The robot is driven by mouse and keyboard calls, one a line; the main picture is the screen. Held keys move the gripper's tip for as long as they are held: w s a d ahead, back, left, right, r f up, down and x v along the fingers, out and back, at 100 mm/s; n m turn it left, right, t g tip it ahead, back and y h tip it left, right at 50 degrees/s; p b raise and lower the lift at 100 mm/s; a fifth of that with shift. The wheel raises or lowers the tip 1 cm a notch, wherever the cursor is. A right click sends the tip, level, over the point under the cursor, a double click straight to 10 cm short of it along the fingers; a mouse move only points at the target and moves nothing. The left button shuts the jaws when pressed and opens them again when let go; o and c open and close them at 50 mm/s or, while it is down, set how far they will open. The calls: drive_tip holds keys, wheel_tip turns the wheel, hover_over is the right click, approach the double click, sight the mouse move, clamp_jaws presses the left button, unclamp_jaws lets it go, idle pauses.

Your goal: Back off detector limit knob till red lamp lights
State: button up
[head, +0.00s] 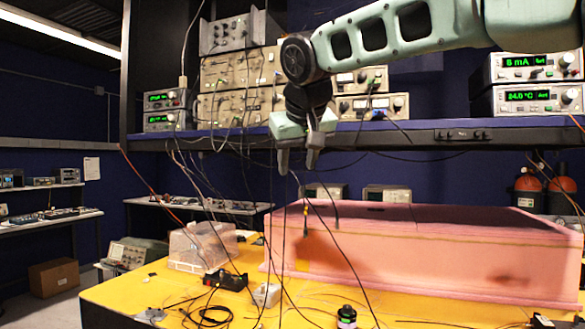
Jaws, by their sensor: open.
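My gripper (298,164) hangs pointing down at the front of the shelf, its two fingers a little apart with nothing between them. Behind it on the shelf stand stacked beige electronic modules (222,108) with knobs and meters. A module with two meters and knobs (376,107) sits right of my gripper. A grey module with knobs (226,34) tops the left stack. The labels are too small to read, so I cannot tell which knob is the detector limit knob. I make out no lit red lamp. My wrist and arm hide part of the modules.
The shelf edge (420,136) runs just behind my fingers, with thin cables hanging around them. Below, a pink foam box (430,255) stands on the yellow table (118,290). Instruments with green displays (527,67) stand at the right.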

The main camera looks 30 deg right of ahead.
drive_tip(key=shift+s+a+f+n, duration=0.1)
drive_tip(key=shift+a+f+n, duration=0.2)
drive_tip(key=shift+a+f, duration=0.45)
drive_tip(key=shift+d, duration=0.1)
drive_tip(key=s+a+f+n+g+y, duration=0.2)
drive_tip(key=s+a+f, duration=0.35)
drive_tip(key=f, duration=0.35)
drive_tip(key=s+a+f+n+g+y, duration=0.1)
drive_tip(key=s+a+f+n+g, duration=0.2)
drive_tip(key=a+f, duration=0.5)
drive_tip(key=s+a+f+n+g, duration=0.1)
drive_tip(key=s+f+n+g, duration=0.1)
drive_tip(key=s+f, duration=1.4)
drive_tip(key=s+n, duration=0.1)
drive_tip(key=s, duration=0.3)
drive_tip(key=shift+a+f+g+y, duration=0.3)
drive_tip(key=shift+f+g, duration=0.05)
drive_tip(key=shift+g, duration=0.05)
drive_tip(key=shift+d, duration=0.1)
